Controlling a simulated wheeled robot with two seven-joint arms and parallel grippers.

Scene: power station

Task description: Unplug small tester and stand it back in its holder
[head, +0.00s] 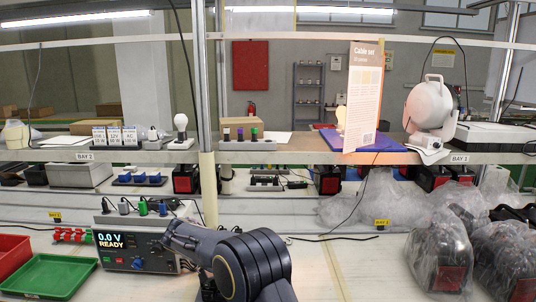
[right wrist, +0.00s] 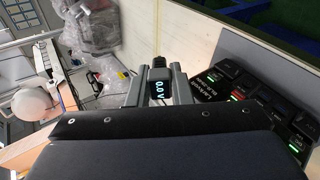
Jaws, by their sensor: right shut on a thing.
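In the right wrist view, a small black tester (right wrist: 160,88) with a lit "0.0 V" display sits between the two grey fingers of my right gripper (right wrist: 159,92), which is shut on it. A dark part (right wrist: 160,63) shows just beyond the tester; I cannot tell whether it is joined to it. In the head view my right arm reaches in from the bottom toward the right side of a bench unit (head: 135,250) reading "0.0 V READY". The tester is not clear there. I cannot identify its holder with certainty. My left gripper is not in view.
Black modules (right wrist: 250,98) with green lights lie close right of the gripper in the wrist view. Several plugs (head: 142,207) stand on the bench unit. A green tray (head: 50,275) is at left, bagged equipment (head: 440,255) at right. A shelf (head: 290,154) spans above.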

